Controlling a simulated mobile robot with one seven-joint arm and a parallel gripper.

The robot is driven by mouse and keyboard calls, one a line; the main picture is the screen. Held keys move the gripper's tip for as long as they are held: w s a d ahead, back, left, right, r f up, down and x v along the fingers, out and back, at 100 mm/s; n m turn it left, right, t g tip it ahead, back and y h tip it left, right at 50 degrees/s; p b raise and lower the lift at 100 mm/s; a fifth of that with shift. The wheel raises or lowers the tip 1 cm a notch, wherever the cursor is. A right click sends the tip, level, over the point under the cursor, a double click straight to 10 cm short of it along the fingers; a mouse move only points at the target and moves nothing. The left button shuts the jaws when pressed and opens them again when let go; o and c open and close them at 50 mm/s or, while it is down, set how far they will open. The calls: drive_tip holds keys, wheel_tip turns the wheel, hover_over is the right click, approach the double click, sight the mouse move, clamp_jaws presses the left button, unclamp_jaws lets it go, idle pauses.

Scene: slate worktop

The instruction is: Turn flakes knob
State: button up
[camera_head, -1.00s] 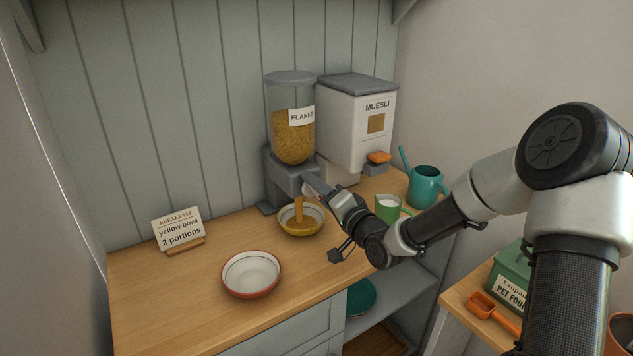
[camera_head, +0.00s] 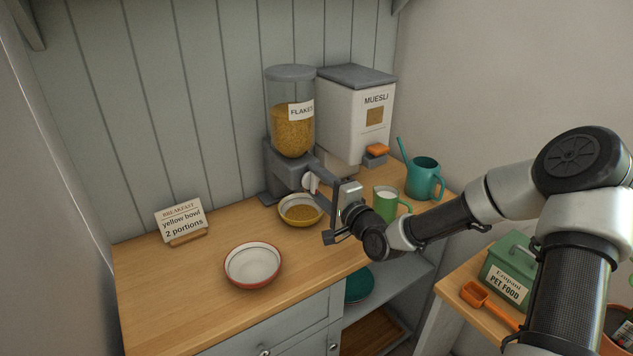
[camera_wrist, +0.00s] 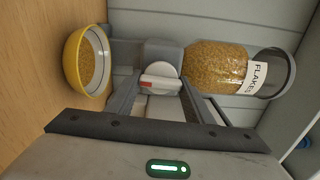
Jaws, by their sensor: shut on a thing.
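The flakes dispenser (camera_head: 292,130) stands at the back of the worktop, a clear hopper of golden flakes on a grey base; it also shows in the wrist view (camera_wrist: 215,66). Its white knob (camera_head: 309,182) is on the front of the base, partly hidden by my gripper in the head view. In the wrist view the round knob (camera_wrist: 160,74) has a raised bar with a red mark at one end. My gripper (camera_wrist: 160,86) is shut on the knob's bar. The yellow bowl (camera_head: 300,218) sits below the outlet with flakes in it; it also shows in the wrist view (camera_wrist: 72,62).
A white muesli dispenser (camera_head: 352,118) stands to the right. A green mug (camera_head: 384,204) and a teal watering can (camera_head: 423,178) are right of my gripper. A red-rimmed bowl (camera_head: 252,284) is at the front. A card (camera_head: 181,222) reads "yellow bowl 2 portions". The worktop's left front is clear.

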idle(0.3)
drive_tip(key=o, duration=1)
drive_tip(key=shift+o, duration=0.2)
drive_tip(key=v, duration=1.7)
drive_tip(key=shift+s+d+p, duration=0.2)
drive_tip(key=shift+p, duration=0.2)
